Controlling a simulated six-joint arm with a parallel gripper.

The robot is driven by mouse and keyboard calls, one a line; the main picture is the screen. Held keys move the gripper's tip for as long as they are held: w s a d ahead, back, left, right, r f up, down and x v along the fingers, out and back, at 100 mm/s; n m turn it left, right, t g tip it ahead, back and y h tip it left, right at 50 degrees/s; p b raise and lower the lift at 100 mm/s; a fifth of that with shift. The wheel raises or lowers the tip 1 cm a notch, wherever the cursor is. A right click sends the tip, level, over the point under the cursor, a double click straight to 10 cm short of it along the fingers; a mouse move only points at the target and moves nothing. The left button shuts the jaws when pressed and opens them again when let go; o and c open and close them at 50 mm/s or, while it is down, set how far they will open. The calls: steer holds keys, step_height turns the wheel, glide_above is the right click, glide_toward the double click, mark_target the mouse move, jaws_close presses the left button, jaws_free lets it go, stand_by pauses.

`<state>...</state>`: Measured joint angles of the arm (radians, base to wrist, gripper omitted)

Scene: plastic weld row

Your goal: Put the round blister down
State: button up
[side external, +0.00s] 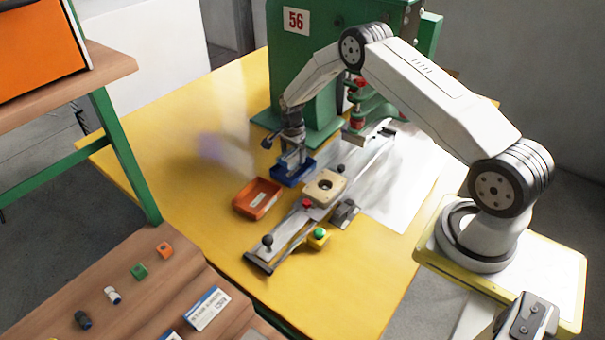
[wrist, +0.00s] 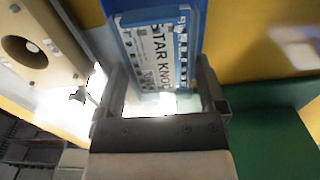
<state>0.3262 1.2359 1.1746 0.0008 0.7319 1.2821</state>
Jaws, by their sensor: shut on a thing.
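My gripper (side external: 291,160) points down over the blue tray (side external: 286,179) in the side view. In the wrist view, my gripper (wrist: 160,78) is shut on a pale, see-through thing, seemingly the round blister (wrist: 150,104); glare hides its outline. The blister cannot be made out in the side view. Beyond the fingers in the wrist view is the blue tray (wrist: 124,40), with a printed card (wrist: 160,50) reading "STAR KNO" in it. I cannot tell whether the blister touches the card or tray.
An orange tray (side external: 248,207) with a card stands left of the blue one. A cream nest (side external: 334,181) with a round hole sits on the slide rail (side external: 282,234) to the right. The green press (side external: 310,90) stands behind.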

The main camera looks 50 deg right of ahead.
steer(key=shift+f, duration=1.15)
steer(key=shift+f, duration=0.1)
steer(key=o, duration=0.7)
steer(key=shift+c, duration=0.2)
step_height(320, 180, up, 12)
steer(key=shift+r, duration=0.2)
